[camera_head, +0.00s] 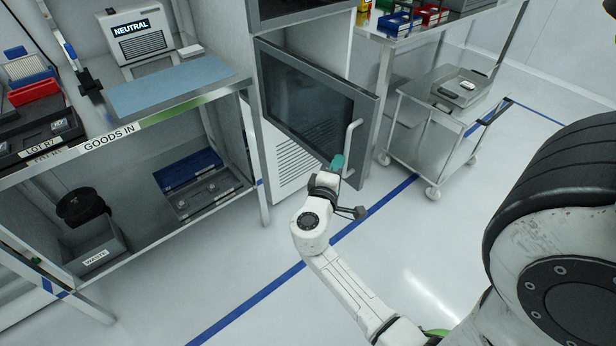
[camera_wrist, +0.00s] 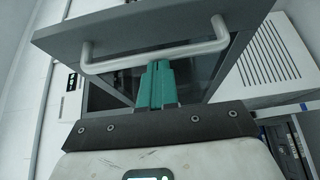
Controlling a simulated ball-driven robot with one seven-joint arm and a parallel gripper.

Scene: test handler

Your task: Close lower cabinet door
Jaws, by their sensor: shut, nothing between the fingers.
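The lower cabinet door (camera_head: 312,100) has a grey frame, a dark glass pane and a white bar handle (camera_head: 351,146). It stands open, swung out from the cabinet (camera_head: 286,165) toward the right. My gripper (camera_head: 338,163) has teal fingers and is just left of the handle's lower part in the head view. In the wrist view the door (camera_wrist: 150,25) spans the top, and the handle (camera_wrist: 155,58) crosses just beyond the fingertips of my gripper (camera_wrist: 157,66). The fingers are together with nothing between them. Whether they touch the handle or door I cannot tell.
A "GOODS IN" bench (camera_head: 172,112) with a lower shelf stands left of the cabinet. A wheeled steel cart (camera_head: 421,135) stands right of the door, under or beside a steel table (camera_head: 440,22). The floor in front is clear, crossed by a blue line (camera_head: 262,300).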

